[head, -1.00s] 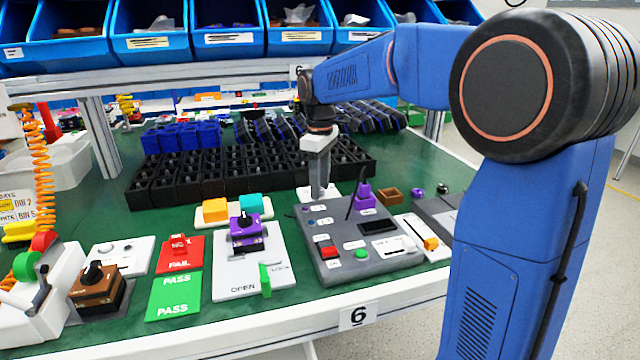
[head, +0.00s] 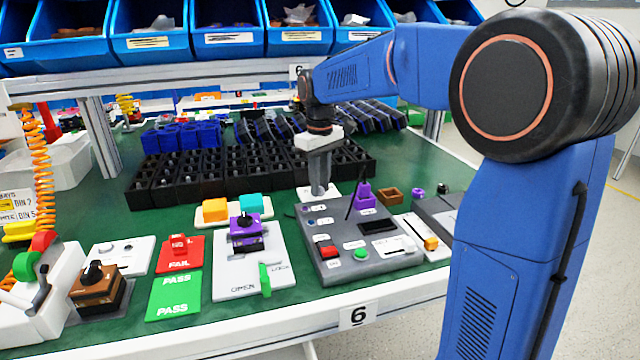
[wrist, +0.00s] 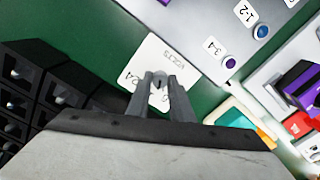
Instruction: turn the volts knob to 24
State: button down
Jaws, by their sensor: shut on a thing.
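The volts knob (wrist: 160,78) is a small grey knob on a white plate (wrist: 166,52) marked VOLTS. In the wrist view, a label that looks like 24 is printed on the plate left of the knob, and part of another label shows by the right finger. My gripper (wrist: 160,80) is shut on the knob, one finger on each side. Which label the knob points at cannot be told. In the head view my gripper (head: 318,190) points straight down onto the white plate (head: 333,188), and its fingers hide the knob.
A grey control panel (head: 335,270) with buttons stands just in front of the plate. Black bins (head: 215,172) stand behind and to the left. Orange (head: 215,210) and teal (head: 250,202) blocks lie to the left. Green table surface is free between them.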

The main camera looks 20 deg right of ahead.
jog(key=m, duration=0.4)
jog(key=shift+m, duration=0.3)
jog(key=m, duration=0.3)
jog(key=shift+m, duration=0.3)
jog(key=m, duration=0.3)
jog(key=shift+m, duration=2.2)
jog(key=c, duration=1.6)
grip_release()
jog(key=shift+o, duration=0.2)
jog(key=shift+r, duration=0.1)
